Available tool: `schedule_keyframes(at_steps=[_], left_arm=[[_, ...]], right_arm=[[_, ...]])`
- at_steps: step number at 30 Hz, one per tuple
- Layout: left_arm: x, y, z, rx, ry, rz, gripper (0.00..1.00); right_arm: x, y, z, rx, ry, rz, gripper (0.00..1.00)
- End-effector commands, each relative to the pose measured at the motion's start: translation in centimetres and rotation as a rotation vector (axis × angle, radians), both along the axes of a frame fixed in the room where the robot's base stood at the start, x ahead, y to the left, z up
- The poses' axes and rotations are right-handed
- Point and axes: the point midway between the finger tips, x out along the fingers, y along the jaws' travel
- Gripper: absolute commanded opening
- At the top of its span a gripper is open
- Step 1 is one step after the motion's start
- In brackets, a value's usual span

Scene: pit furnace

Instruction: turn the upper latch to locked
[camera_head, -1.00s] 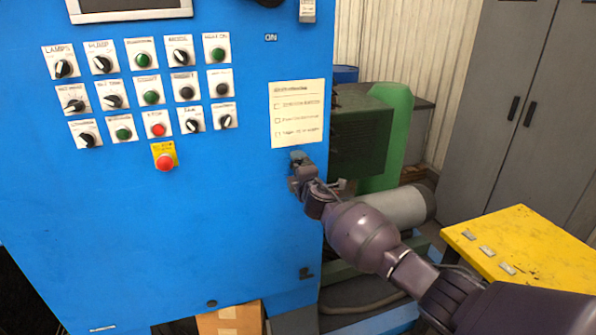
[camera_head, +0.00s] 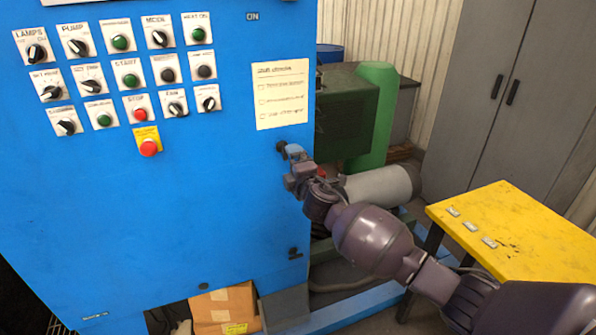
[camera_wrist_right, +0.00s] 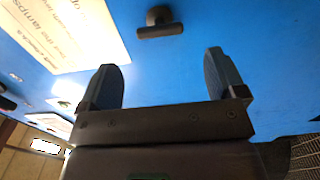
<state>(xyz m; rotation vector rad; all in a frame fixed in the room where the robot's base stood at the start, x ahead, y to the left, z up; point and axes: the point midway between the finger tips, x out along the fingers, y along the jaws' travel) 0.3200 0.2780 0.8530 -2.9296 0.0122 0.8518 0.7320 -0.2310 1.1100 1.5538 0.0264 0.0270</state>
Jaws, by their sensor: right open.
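The upper latch (camera_head: 281,147) is a small dark knob near the right edge of the blue cabinet door, below the paper notice. In the right wrist view the latch (camera_wrist_right: 159,24) shows a round boss and a short bar lying across the picture. My right gripper (camera_head: 293,152) is just right of the latch in the head view. In the wrist view the right gripper (camera_wrist_right: 161,76) has its two fingers spread and empty, with the latch beyond the fingertips, apart from them. A lower latch (camera_head: 295,253) sits further down the same edge. My left gripper is not in view.
The notice (camera_head: 281,95) and a panel of knobs and buttons, with a red emergency button (camera_head: 149,147), are on the blue cabinet (camera_head: 130,230). A yellow table (camera_head: 520,235) stands at the right. A green machine (camera_head: 345,110) and grey cylinder (camera_head: 380,187) are behind my arm.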

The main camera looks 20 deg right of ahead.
Motion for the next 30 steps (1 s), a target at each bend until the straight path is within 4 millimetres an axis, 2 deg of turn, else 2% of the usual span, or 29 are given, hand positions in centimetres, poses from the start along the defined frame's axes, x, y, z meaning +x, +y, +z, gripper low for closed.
schedule_keyframes(at_steps=[3, 9, 25, 30], left_arm=[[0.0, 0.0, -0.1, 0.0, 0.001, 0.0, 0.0], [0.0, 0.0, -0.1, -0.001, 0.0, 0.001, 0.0], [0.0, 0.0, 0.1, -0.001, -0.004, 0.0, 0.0], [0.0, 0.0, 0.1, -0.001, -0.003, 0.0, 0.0]], right_arm=[[-1.5, -0.1, -0.1, 0.002, 0.001, 0.0, 0.89], [-2.7, -0.1, 0.0, 0.0, 0.001, 0.0, 0.89], [-2.9, -0.1, 0.0, 0.002, 0.0, 0.0, 0.89], [-3.0, 0.4, 0.1, 0.09, 0.006, 0.024, 0.89]])
